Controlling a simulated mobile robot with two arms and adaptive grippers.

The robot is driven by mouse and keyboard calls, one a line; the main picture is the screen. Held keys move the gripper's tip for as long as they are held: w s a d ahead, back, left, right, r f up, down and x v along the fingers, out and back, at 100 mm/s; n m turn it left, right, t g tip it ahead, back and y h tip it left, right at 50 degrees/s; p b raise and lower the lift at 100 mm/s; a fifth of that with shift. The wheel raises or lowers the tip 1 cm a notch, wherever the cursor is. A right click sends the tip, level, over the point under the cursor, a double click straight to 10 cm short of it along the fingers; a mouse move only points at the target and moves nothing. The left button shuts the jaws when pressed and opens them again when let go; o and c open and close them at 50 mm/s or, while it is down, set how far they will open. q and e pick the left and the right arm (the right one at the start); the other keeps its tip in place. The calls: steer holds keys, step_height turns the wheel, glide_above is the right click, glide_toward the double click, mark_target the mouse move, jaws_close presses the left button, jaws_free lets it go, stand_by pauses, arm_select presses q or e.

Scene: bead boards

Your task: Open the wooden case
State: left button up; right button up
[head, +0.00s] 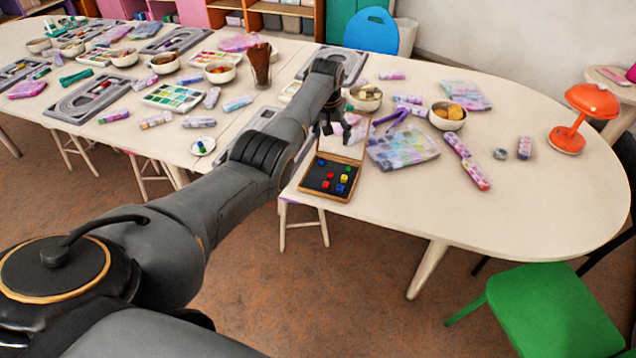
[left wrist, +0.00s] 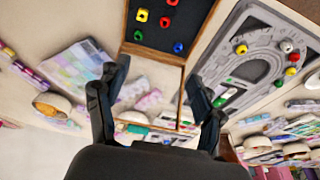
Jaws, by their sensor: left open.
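The wooden case (head: 323,197) lies at the near edge of the table, with red, blue, yellow and green beads on its dark inside. Its lid (head: 352,150) is raised at the back, and its pane looks like glass or a mirror. The case also shows at the top of the left wrist view (left wrist: 150,52), with the lid pane below it. My left gripper (head: 335,127) is open and empty at the lid's upper end. In the left wrist view its fingers (left wrist: 155,92) stand on either side of the lid; contact cannot be told. My right gripper is out of view.
A pastel bead sheet (head: 405,150) and purple tongs (head: 392,118) lie right of the case. Bowls (head: 447,116) stand behind it. Grey bead boards (head: 92,97) lie left. An orange lamp (head: 570,130) stands far right. The table's right front is clear.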

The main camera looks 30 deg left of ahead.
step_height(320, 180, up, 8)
steer(key=p, duration=0.7)
arm_select(q)
steer(key=s+f+t+b, duration=0.2)
steer(key=f, duration=0.1)
steer(key=s+d+f+t+y+b, duration=0.1)
steer(key=s+f+t+b, duration=0.1)
steer(key=s+f, duration=0.1)
steer(key=s+d+f+t+b, duration=0.1)
steer(key=s+f+t+b, duration=0.1)
steer(key=f+t, duration=0.1)
steer(key=shift+s+f+y+b, duration=0.35)
steer(key=shift+s+f+y, duration=0.05)
steer(key=shift+f, duration=0.3)
steer(key=shift+s, duration=0.1)
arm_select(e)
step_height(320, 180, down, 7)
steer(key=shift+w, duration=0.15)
arm_select(q)
steer(key=shift+t, duration=0.3)
